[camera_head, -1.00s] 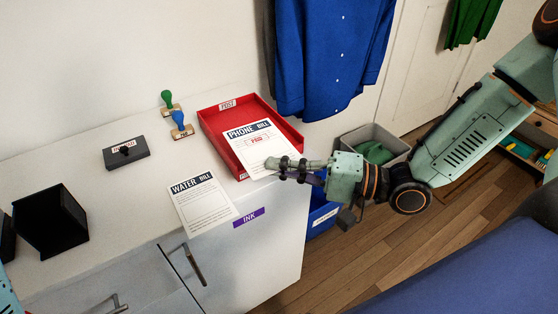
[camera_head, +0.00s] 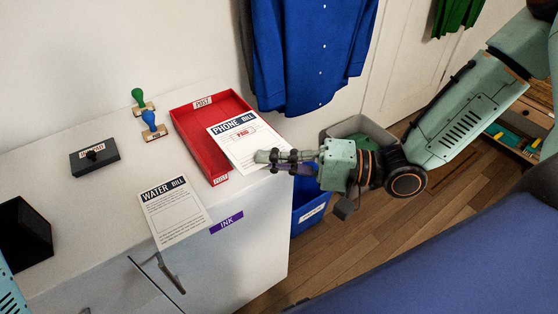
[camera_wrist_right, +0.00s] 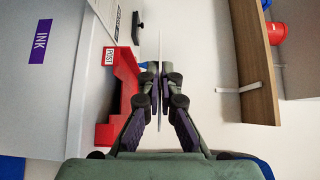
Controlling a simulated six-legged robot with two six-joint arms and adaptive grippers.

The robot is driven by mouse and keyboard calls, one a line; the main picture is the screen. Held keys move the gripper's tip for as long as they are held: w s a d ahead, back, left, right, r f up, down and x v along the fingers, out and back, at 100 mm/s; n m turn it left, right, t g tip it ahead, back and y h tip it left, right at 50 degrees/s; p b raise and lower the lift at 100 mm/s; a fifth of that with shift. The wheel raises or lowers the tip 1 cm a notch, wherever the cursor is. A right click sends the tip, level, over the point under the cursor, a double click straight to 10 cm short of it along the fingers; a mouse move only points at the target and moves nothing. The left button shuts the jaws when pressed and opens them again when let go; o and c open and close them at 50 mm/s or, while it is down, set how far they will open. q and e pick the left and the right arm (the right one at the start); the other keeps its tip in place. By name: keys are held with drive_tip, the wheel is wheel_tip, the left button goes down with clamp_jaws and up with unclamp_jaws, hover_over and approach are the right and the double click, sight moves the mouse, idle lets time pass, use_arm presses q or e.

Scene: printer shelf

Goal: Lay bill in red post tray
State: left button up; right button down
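The phone bill (camera_head: 240,138) is a white sheet with a dark header and a red stamp mark. My right gripper (camera_head: 268,157) is shut on its lower edge and holds it over the red post tray (camera_head: 184,125). In the right wrist view, the bill shows edge-on as a thin sheet (camera_wrist_right: 159,50) between the fingers of my right gripper (camera_wrist_right: 157,75), apart from the red tray (camera_wrist_right: 125,90) on the left. The tray lies on the white cabinet top with its label facing up. My left gripper is out of view; only a bit of my left arm shows at the lower left.
A water bill (camera_head: 174,210) lies on the cabinet top. Green (camera_head: 140,100) and blue (camera_head: 152,125) stamps and a dark ink pad (camera_head: 95,157) stand left of the tray. A black box (camera_head: 24,235) is at far left. A grey bin (camera_head: 366,127) and blue bin (camera_head: 307,208) stand right.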

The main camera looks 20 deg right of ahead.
sight(264, 148)
drive_tip(key=shift+w, duration=0.4)
drive_tip(key=w+b, duration=0.2)
drive_tip(key=shift+w+a+f, duration=0.1)
drive_tip(key=shift+w+a, duration=0.05)
drive_tip(key=shift+w, duration=0.15)
drive_tip(key=shift+w+a+r+m+b, duration=0.1)
drive_tip(key=shift+w+a+m+b, duration=0.05)
drive_tip(key=shift+w+b, duration=0.25)
drive_tip(key=shift+w+a+r+m+b, duration=0.15)
drive_tip(key=shift+w+b, duration=0.1)
drive_tip(key=shift+w, duration=0.2)
drive_tip(key=shift+w+h+b, duration=0.3)
drive_tip(key=shift+w+b, duration=0.35)
drive_tip(key=shift+w, duration=0.55)
drive_tip(key=shift+w+a+r+b, duration=0.1)
drive_tip(key=shift+w+a+b, duration=0.2)
drive_tip(key=shift+w+b, duration=0.25)
drive_tip(key=shift+w+f+m+g, duration=0.3)
drive_tip(key=shift+w+f, duration=0.05)
drive_tip(key=shift+f, duration=0.1)
drive_tip(key=shift+w+a+f+m+g+h+p, duration=0.15)
drive_tip(key=shift+w+f, duration=0.15)
drive_tip(key=shift+f, duration=0.25)
drive_tip(key=shift+w+d+f+m+g+h+p, duration=0.1)
drive_tip(key=shift+w+f, duration=0.2)
drive_tip(key=shift+f, duration=0.25)
drive_tip(key=shift+w+a+f+m+g+h+p, duration=0.15)
drive_tip(key=shift+w+f, duration=0.15)
drive_tip(key=shift+f, duration=0.25)
drive_tip(key=shift+d, duration=0.1)
